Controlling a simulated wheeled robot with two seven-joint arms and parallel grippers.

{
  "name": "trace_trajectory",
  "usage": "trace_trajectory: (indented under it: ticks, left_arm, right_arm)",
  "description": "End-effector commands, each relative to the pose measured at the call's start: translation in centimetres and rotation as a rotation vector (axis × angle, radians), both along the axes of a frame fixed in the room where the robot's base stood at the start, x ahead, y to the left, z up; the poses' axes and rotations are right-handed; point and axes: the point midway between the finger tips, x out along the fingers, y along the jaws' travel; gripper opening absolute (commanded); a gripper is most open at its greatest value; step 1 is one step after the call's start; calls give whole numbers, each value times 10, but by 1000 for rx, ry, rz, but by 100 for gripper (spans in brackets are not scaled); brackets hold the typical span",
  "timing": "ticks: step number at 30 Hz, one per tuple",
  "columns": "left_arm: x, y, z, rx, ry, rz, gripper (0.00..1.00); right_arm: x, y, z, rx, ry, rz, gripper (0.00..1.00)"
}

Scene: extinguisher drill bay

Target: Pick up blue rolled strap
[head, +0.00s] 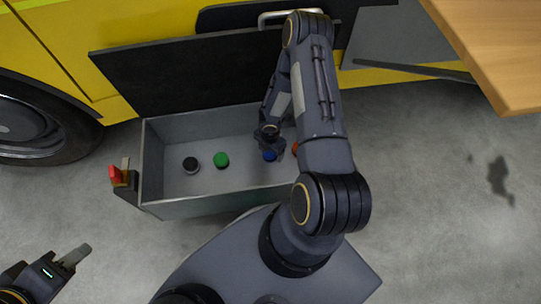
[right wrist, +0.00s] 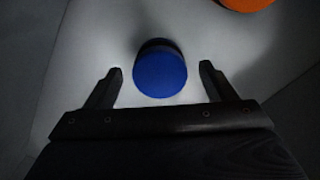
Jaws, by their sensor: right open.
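The blue rolled strap (head: 269,155) lies on the floor of an open grey drawer (head: 205,208), mostly under my right gripper in the head view. In the right wrist view the blue strap (right wrist: 160,72) is a round blue roll just ahead of and between the two fingers. My right gripper (right wrist: 160,80) is open, with one finger on each side and a gap to the strap on both. In the head view my right gripper (head: 270,146) reaches down into the drawer, and its fingers are hard to make out. My left gripper (head: 75,257) is at the lower left, away from the drawer; its jaw opening is unclear.
A black roll (head: 191,164) and a green roll (head: 222,160) lie left in the drawer. An orange roll (right wrist: 246,3) lies right of the blue one. A red-tipped latch (head: 116,176) stands at the drawer's left end. A wooden tabletop (head: 500,45) is at upper right.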

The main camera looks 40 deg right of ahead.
Motion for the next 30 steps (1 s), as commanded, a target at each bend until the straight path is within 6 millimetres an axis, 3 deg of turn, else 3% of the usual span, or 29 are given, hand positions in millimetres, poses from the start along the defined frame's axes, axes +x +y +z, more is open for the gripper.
trace_trajectory:
  ticks: [1,4,13,25,30]
  left_arm:
    - [0,0,-9,0,1,0,36]
    - [0,0,-12,0,0,0,36]
    - [0,0,-11,0,0,0,36]
    - [0,0,-11,0,0,0,36]
    - [0,0,-11,0,0,0,36]
  right_arm:
    - [0,0,-12,1,0,0,78]
    - [-1,0,-21,1,1,-1,78]
    - [0,0,-22,0,0,-2,76]
    - [0,0,-21,0,0,-2,24]
    - [0,0,-21,0,-1,-2,24]
